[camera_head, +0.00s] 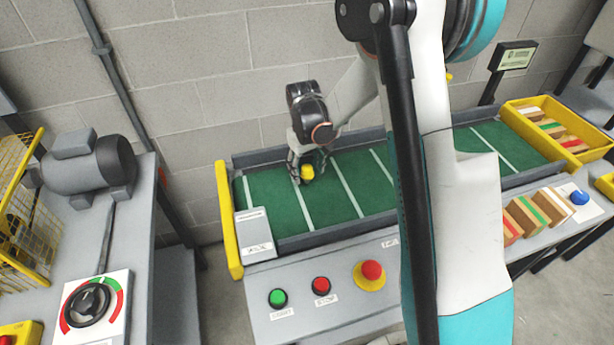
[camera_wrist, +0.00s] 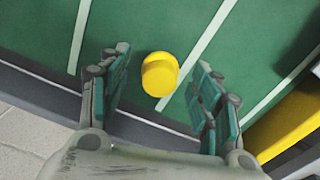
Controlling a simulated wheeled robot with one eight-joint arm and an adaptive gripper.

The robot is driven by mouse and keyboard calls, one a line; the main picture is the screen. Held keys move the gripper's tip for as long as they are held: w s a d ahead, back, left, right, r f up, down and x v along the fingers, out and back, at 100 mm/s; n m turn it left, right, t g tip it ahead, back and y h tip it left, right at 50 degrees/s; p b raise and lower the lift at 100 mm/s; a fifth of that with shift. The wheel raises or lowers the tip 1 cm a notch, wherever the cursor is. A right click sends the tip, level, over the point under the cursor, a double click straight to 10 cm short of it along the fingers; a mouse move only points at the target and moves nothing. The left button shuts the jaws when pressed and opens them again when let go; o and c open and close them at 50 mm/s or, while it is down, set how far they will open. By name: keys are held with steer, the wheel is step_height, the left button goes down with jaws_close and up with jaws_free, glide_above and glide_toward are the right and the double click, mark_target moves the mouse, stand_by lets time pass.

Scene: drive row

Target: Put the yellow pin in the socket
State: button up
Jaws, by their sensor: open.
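The yellow pin (camera_head: 307,172) stands on the green conveyor belt (camera_head: 335,207), near its left end in the head view. In the wrist view the pin (camera_wrist: 160,74) shows its round top and part of its side. My gripper (camera_head: 308,163) is low over the belt at the pin. In the wrist view its two fingers are spread, one on each side of the pin with gaps on both sides, so my gripper (camera_wrist: 160,66) is open and empty. I cannot make out the socket in either view.
A control panel with green (camera_head: 278,298) and red (camera_head: 321,286) buttons and an emergency stop (camera_head: 369,274) stands before the belt. A yellow crate (camera_head: 517,133) of wooden blocks is at right. A yellow end bar (camera_head: 228,220) bounds the belt's left end.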

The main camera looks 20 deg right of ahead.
steer(key=c, duration=1.3)
steer(key=shift+o, duration=0.2)
